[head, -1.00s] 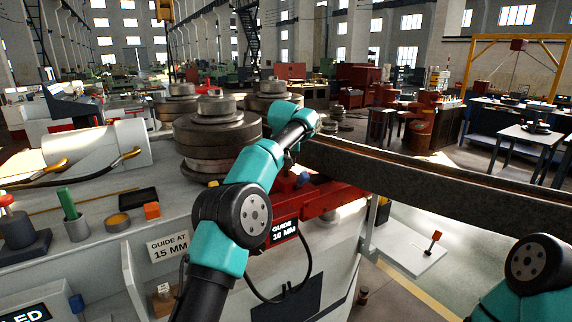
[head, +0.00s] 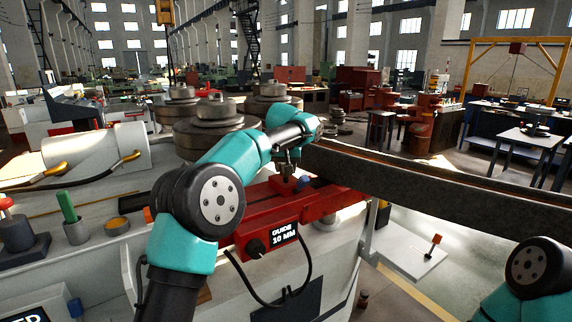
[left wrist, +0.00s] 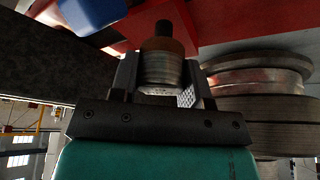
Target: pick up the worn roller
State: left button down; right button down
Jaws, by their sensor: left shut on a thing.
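The worn roller (left wrist: 162,62) is a small grey cylinder with a brownish band and a dark pin at its end, seen in the left wrist view. My left gripper (left wrist: 160,82) is shut on it, with one finger on each side. In the head view my left gripper (head: 287,160) is small and dark over the red guide block (head: 268,226), and the roller is hard to make out there. I cannot tell whether the roller still touches the red block. Only part of my right arm shows at the lower right; its gripper is out of view.
Large stacked bending rolls (head: 212,130) stand left of and behind my gripper. A long dark steel section (head: 440,182) runs off to the right. A blue part (left wrist: 92,12) is close to the gripper. A green-handled tool in a cup (head: 75,228) stands at the left.

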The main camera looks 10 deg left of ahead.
pick_arm(q)
jog(key=s+d+r, duration=0.1)
jog(key=s+d, duration=0.1)
jog(key=s, duration=0.9)
jog(key=shift+d, duration=0.25)
jog(key=shift+r, duration=0.1)
jog(key=shift+r, duration=0.7)
